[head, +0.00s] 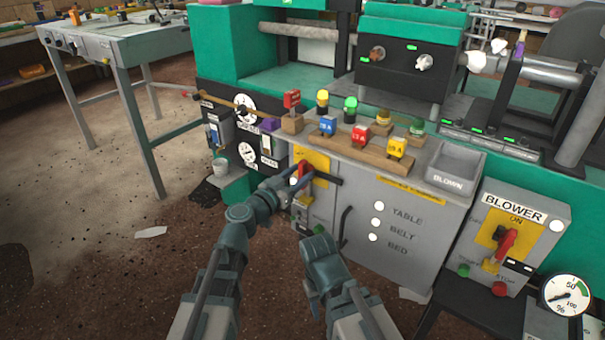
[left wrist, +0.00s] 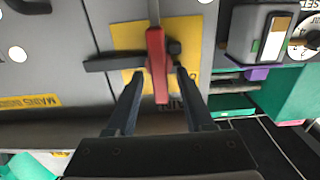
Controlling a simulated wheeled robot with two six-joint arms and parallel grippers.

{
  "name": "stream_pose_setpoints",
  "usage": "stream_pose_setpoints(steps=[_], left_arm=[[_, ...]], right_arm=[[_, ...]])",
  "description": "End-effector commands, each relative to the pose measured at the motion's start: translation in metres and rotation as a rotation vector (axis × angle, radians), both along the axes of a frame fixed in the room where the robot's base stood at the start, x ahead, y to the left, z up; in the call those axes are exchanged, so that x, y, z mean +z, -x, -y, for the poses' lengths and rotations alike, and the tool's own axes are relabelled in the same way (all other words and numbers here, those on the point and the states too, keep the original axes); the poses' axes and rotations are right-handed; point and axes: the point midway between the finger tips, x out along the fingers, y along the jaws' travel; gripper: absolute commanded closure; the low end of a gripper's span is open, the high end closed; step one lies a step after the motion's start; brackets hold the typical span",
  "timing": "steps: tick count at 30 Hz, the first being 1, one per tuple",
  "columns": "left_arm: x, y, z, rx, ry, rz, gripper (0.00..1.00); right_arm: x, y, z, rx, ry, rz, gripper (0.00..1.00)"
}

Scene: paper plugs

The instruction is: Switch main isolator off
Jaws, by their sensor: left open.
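The main isolator is a red handle (head: 303,170) on a yellow plate (head: 318,160) at the upper left of the grey cabinet front. In the left wrist view the red handle (left wrist: 157,68) stands lengthwise between my fingers, over the yellow plate (left wrist: 128,36). A dark bar (left wrist: 112,63) crosses behind it. My left gripper (head: 297,182) is at the handle, open, one finger on each side; I cannot tell if either finger touches. The plate's lettering is partly hidden. My right arm shows low in the middle, but I see no right fingers.
A black door handle (head: 345,225) sits right of the isolator. Several coloured tags stand on a wooden strip (head: 355,148) on the cabinet top. The blower box (head: 517,220) with its own red handle is at the right. Open floor (head: 110,260) lies to the left.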

Motion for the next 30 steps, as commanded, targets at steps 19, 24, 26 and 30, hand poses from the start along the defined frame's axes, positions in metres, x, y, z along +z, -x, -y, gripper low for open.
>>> stream_pose_setpoints(steps=[19,24,26,30], left_arm=[[0.0000,0.0006,-0.0001,0.000,0.000,0.000,1.00],[0.0000,0.0006,-0.0001,0.000,0.000,0.000,1.00],[0.0000,0.0006,-0.0001,0.000,0.000,0.000,1.00],[0.0000,0.0007,0.0000,0.000,0.000,0.000,1.00]], right_arm=[[0.0000,0.0000,0.0000,0.000,0.000,0.000,0.50],[0.0000,0.0000,0.0000,0.000,0.000,0.000,0.50],[0.0000,0.0000,0.0000,0.000,0.000,0.000,0.50],[0.0000,0.0000,0.0000,0.000,0.000,0.000,0.50]])
